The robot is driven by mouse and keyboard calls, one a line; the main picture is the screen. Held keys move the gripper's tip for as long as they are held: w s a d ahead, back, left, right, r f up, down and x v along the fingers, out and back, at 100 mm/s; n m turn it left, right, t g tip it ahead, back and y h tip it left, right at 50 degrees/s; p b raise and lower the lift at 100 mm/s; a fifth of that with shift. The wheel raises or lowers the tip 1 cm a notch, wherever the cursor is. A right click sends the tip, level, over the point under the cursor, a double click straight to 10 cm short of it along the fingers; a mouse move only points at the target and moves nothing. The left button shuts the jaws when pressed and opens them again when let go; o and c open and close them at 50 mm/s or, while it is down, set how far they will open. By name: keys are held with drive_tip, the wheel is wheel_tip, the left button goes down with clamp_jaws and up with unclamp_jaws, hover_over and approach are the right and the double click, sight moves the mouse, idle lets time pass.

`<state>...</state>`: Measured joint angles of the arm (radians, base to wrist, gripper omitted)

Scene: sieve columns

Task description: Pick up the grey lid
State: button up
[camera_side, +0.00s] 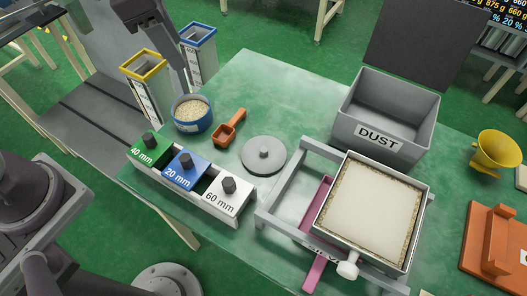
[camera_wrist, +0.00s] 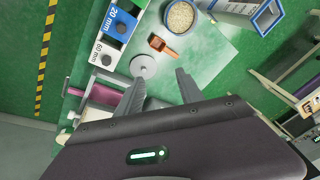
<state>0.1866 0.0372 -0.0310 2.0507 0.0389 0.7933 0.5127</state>
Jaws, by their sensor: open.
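The grey lid (camera_side: 264,155) is a flat round disc with a small knob, lying on the green table between the scoop and the sieve frame. It also shows in the wrist view (camera_wrist: 143,66), beyond my fingertips. My gripper (camera_wrist: 160,79) is open, with its two dark fingers apart and nothing between them. In the side view part of my gripper shows at the upper left, in front of the tall bins and apart from the lid.
An orange scoop (camera_side: 229,128) and a blue-rimmed bowl of grains (camera_side: 192,113) are left of the lid. A rack with green, blue and white labelled blocks (camera_side: 223,194) stands nearer. Right are the sieve frame (camera_side: 286,191), a filled square sieve (camera_side: 323,217) and the DUST bin (camera_side: 375,133).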

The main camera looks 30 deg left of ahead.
drive_tip(key=w+d+f+m+g, duration=0.1)
drive_tip(key=w+d+f+m, duration=0.25)
drive_tip(key=w+f, duration=0.2)
drive_tip(key=m+g, duration=0.2)
drive_tip(key=m, duration=0.4)
hover_over(264, 149)
drive_tip(key=f, duration=1.7)
drive_tip(key=shift+a, duration=0.25)
drive_tip(key=f, duration=0.6)
drive_tip(key=shift+d+f, duration=0.3)
drive_tip(key=shift+f, duration=0.6)
drive_tip(key=shift+c, duration=0.4)
clamp_jaws()
